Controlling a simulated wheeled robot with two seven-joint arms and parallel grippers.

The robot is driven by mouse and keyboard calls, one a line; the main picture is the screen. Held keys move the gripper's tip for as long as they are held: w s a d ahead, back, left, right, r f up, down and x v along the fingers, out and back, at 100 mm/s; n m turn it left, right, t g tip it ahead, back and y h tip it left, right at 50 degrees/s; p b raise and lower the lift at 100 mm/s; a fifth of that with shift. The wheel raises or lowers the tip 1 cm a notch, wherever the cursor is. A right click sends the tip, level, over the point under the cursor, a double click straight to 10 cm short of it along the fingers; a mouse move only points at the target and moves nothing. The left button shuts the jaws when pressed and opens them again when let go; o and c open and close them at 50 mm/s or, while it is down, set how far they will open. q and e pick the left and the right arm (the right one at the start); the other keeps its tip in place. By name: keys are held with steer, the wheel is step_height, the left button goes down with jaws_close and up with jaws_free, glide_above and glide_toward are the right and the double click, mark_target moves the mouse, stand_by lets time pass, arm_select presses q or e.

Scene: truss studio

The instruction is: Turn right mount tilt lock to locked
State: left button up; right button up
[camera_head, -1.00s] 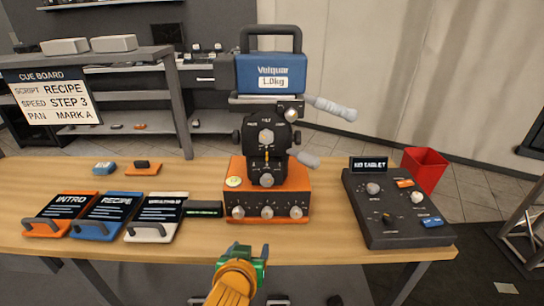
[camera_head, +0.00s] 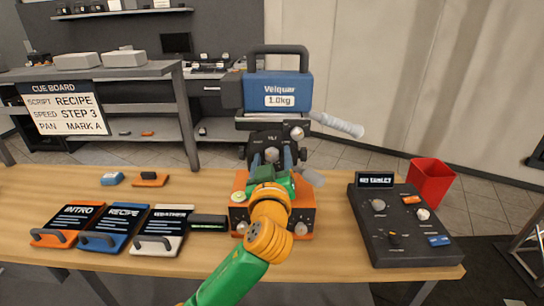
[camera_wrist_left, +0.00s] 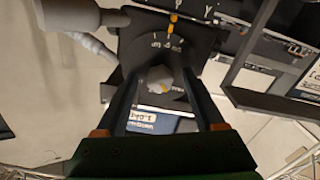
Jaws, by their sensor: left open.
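The mount (camera_head: 297,137) is a black head on an orange base (camera_head: 301,220), carrying a blue Velquar unit marked 1.0kg (camera_head: 279,88). My left gripper (camera_head: 271,163) is in front of the mount's black face and hides much of it. In the left wrist view, a pale knob (camera_wrist_left: 158,79) on a dark dial plate lies between the two open fingers (camera_wrist_left: 158,92). I cannot tell whether the fingers touch it. Several marks and a yellow mark show on the plate; the lettering is too small to read surely. My right gripper is not in view.
Grey handles (camera_head: 337,124) stick out to the mount's right. A control panel (camera_head: 413,251) stands at the right, with a red bin (camera_head: 431,180) behind. Three cards with handles, one marked RECIPE (camera_head: 114,224), lie at the left. A cue board (camera_head: 63,108) stands behind.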

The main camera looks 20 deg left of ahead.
arm_select(q)
jaws_close()
steer(key=shift+m, duration=0.3)
steer(key=m+p, duration=0.2)
steer(key=m, duration=0.1)
steer(key=shift+r+m, duration=0.1)
steer(key=shift+m, duration=0.3)
steer(key=m+p, duration=0.3)
steer(key=m, duration=0.1)
steer(key=shift+m, duration=0.3)
steer(key=m+p, duration=0.3)
steer(key=m, duration=0.1)
steer(key=shift+m, duration=0.3)
steer(key=shift+m+p, duration=1.2)
steer(key=shift+m, duration=0.9)
